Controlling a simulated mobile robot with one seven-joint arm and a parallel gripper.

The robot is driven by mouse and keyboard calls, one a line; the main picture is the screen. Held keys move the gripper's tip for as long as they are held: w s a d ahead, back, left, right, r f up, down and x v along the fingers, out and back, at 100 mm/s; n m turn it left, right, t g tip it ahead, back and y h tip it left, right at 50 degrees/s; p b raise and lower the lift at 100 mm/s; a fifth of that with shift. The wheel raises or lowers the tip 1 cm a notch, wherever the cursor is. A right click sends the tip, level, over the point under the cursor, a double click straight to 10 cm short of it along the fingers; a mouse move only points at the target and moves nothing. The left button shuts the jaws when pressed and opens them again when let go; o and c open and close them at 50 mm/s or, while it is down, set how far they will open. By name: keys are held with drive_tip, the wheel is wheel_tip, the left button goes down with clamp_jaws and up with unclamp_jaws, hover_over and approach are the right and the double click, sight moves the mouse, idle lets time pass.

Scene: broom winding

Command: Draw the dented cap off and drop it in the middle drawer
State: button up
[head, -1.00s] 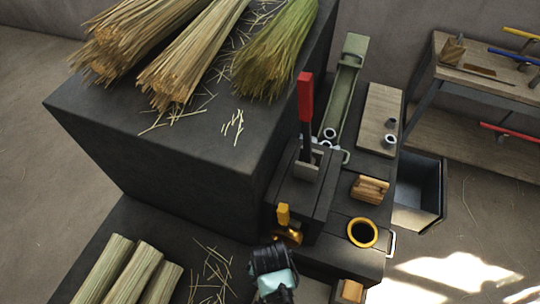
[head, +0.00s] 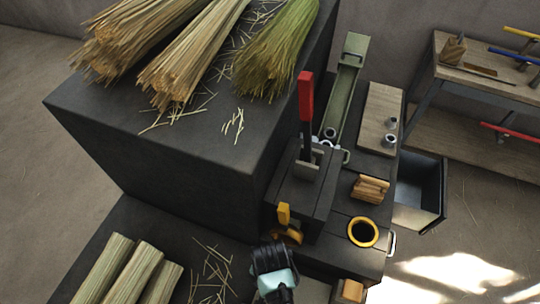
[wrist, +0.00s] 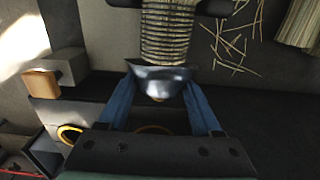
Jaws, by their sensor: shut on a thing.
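My gripper (wrist: 160,92) has its two blue fingers on either side of a grey, rounded metal cap (wrist: 160,78) in the wrist view. I take this to be the dented cap; it is shadowed, and a dent is hard to make out. The cap sits against the end of a ribbed, straw-coloured wound piece (wrist: 167,35), and I see no clear gap between them. In the head view my gripper (head: 270,258) is at the bottom centre, beside the yellow clamp part (head: 287,235), and the cap is hidden. I cannot pick out the middle drawer; a pale handle (head: 392,243) shows on the bench's right side.
A red-handled lever (head: 305,97) stands upright beyond my gripper. A yellow ring around a dark hole (head: 362,232) and a wooden block (head: 369,188) are to the right. A dark open bin (head: 440,195) stands on the floor. Straw bundles (head: 130,270) lie left.

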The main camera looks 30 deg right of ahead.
idle(0.3)
drive_tip(key=shift+w+d+b, duration=0.3)
drive_tip(key=shift+w+d, duration=0.45)
drive_tip(key=shift+d, duration=0.2)
drive_tip(key=shift+w+d+b, duration=0.3)
drive_tip(key=shift+w+d, duration=0.4)
drive_tip(key=shift+d, duration=0.2)
drive_tip(key=s+d+r+p, duration=0.1)
drive_tip(key=r+p, duration=0.2)
drive_tip(key=s+d+r+p, duration=0.1)
drive_tip(key=r+p, duration=0.2)
drive_tip(key=p, duration=0.1)
drive_tip(key=s+d+r+p, duration=0.1)
drive_tip(key=s+r+p, duration=0.1)
drive_tip(key=r+p, duration=0.2)
idle(0.4)
